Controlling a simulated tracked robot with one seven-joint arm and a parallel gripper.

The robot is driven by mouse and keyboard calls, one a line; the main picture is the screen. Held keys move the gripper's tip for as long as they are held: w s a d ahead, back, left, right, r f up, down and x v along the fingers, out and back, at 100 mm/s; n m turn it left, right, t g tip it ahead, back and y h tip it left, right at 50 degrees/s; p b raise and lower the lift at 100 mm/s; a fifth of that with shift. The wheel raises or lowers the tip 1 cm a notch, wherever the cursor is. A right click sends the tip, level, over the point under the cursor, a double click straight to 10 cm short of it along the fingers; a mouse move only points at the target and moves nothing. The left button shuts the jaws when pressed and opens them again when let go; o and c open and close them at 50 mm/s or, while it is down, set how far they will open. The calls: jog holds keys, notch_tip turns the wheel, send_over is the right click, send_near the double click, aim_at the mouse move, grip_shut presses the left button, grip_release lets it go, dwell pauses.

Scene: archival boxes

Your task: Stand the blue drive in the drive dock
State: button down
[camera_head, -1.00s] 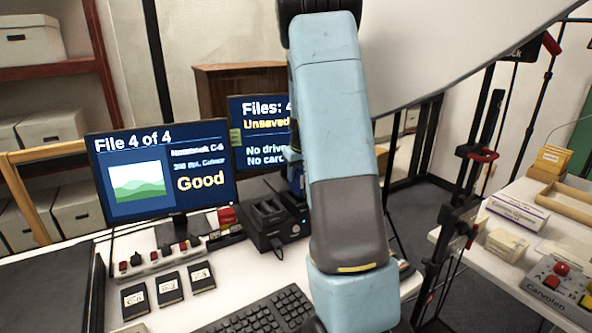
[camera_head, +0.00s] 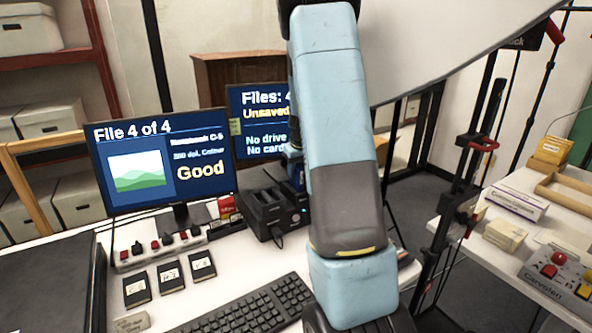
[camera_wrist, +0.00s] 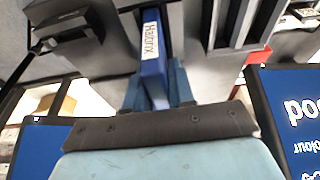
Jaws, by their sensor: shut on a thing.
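The blue drive (camera_wrist: 153,55), with a white lettered label, stands between the two blue fingers of my gripper (camera_wrist: 158,82) in the wrist view. My gripper is shut on it. In the head view my arm hides most of the gripper, and only a small blue patch shows at the arm's left edge, beside the dock. The drive dock (camera_head: 268,212) is a dark block with slots on the desk, behind the keyboard. In the wrist view a grey slotted body (camera_wrist: 238,25), which looks like the dock, lies right of the drive, apart from it.
Two monitors (camera_head: 163,160) stand behind; the second reads "No drive". A keyboard (camera_head: 248,305), labelled black cards (camera_head: 170,276) and a switch strip (camera_head: 160,248) lie on the desk. A red item (camera_head: 226,208) sits left of the dock. A stand (camera_head: 460,200) rises at right.

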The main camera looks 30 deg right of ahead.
jog(key=shift+f, duration=0.95)
dwell(0.3)
jog(key=c, duration=0.9)
grip_release()
jog(key=v, duration=1.3)
jog(key=shift+s+r, duration=0.1)
jog(key=shift+r, duration=0.2)
jog(key=shift+s+a+r, duration=0.15)
jog(key=shift+a+r, duration=0.15)
jog(key=shift+a, duration=0.05)
jog(key=s+a+r+t, duration=0.1)
jog(key=s+a+r, duration=0.5)
jog(key=s+a, duration=0.4)
jog(key=s+a+r+t, duration=0.1)
jog(key=s+a+r, duration=0.4)
jog(key=s+a, duration=0.5)
jog(key=shift+t, duration=0.3)
jog(key=s+a, duration=0.1)
jog(key=s, duration=0.5)
jog(key=s+a, duration=0.1)
jog(key=s, duration=0.3)
jog(key=shift+a+f, duration=0.35)
